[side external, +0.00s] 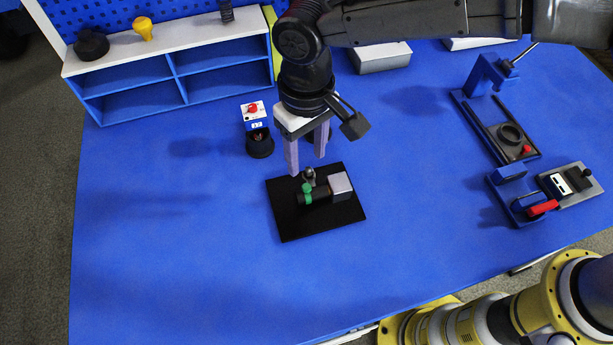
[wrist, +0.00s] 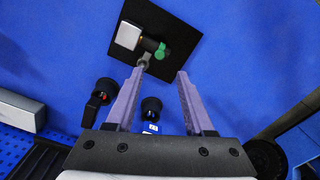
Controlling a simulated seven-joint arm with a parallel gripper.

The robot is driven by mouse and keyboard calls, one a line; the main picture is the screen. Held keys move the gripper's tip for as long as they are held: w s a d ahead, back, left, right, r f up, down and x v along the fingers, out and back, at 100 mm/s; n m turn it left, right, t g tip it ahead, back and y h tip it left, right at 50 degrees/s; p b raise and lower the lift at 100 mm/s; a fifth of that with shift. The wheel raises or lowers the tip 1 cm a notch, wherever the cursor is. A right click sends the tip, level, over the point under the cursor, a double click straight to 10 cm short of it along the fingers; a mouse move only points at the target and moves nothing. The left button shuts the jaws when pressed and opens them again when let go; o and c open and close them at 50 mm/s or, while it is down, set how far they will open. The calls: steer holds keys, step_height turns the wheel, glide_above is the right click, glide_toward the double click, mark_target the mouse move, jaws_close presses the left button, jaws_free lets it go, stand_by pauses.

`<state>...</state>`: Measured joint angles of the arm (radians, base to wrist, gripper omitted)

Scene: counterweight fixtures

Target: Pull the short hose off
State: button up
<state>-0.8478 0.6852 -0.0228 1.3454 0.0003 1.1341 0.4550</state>
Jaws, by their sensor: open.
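A black square plate (side external: 290,222) lies on the blue table and carries a grey block (side external: 341,184). A short dark hose-like cylinder (side external: 320,196) runs sideways from the block, with a green band (side external: 306,194) near its free end. A small round metal piece (side external: 309,174) stands beside it. The wrist view also shows the plate (wrist: 177,30), block (wrist: 128,35), dark cylinder (wrist: 149,44) and green band (wrist: 160,51). My gripper (side external: 307,163) is open and empty, its pale purple fingers pointing down at the plate's far edge. In the wrist view (wrist: 160,72) the cylinder lies beyond the fingertips.
A blue and white shelf (side external: 170,75) is at the back left. Blue fixtures (side external: 500,130) stand at the right. The table left and in front of the plate is clear.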

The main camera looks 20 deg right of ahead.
mark_target(306, 186)
step_height(306, 186, down, 8)
steer(key=shift+f, duration=0.2)
jaws_close()
stand_by(0.4)
stand_by(1.1)
